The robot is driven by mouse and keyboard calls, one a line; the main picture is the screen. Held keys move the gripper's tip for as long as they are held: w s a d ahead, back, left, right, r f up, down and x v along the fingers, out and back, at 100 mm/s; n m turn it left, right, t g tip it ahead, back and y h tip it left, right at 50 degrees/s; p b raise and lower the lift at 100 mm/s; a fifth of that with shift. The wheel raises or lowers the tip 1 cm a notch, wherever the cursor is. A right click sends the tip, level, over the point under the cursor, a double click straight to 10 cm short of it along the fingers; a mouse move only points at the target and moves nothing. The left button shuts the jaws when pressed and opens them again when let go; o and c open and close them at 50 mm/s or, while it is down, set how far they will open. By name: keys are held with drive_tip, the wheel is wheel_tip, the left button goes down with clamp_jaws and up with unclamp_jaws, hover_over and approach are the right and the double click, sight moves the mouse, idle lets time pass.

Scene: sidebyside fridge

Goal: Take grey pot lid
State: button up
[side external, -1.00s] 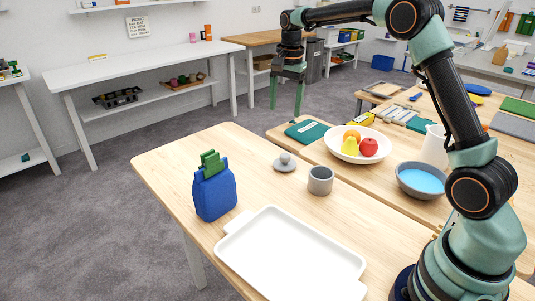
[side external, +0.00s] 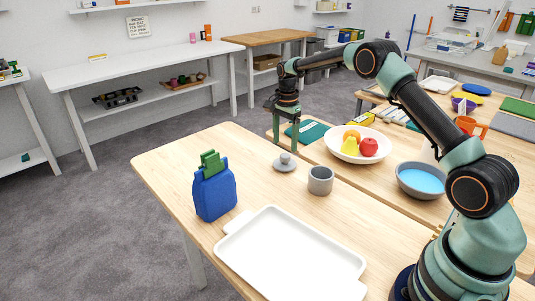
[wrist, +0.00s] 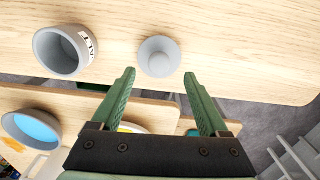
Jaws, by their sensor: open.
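The grey pot lid (side external: 285,163) is a small round disc with a knob on top. It lies flat on the wooden table, behind and left of a grey pot (side external: 320,180). In the wrist view the lid (wrist: 158,57) sits ahead of my fingertips, roughly centred between them, and the pot (wrist: 64,50) is to its left with lettering on its side. My gripper (side external: 285,140) is open and empty, pointing down just above and behind the lid. Its two green fingers also show in the wrist view (wrist: 159,80). No contact with the lid is visible.
A blue bottle-shaped container with a green top (side external: 214,188) stands left on the table. A white tray (side external: 288,256) lies in front. A white fruit bowl (side external: 357,147) and a grey bowl with blue contents (side external: 421,180) are right. Table around the lid's left is clear.

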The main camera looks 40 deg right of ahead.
sight(285, 155)
wheel_tip(285, 155, down, 5)
drive_tip(key=shift+s+d+f, duration=0.1)
idle(0.3)
clamp_jaws()
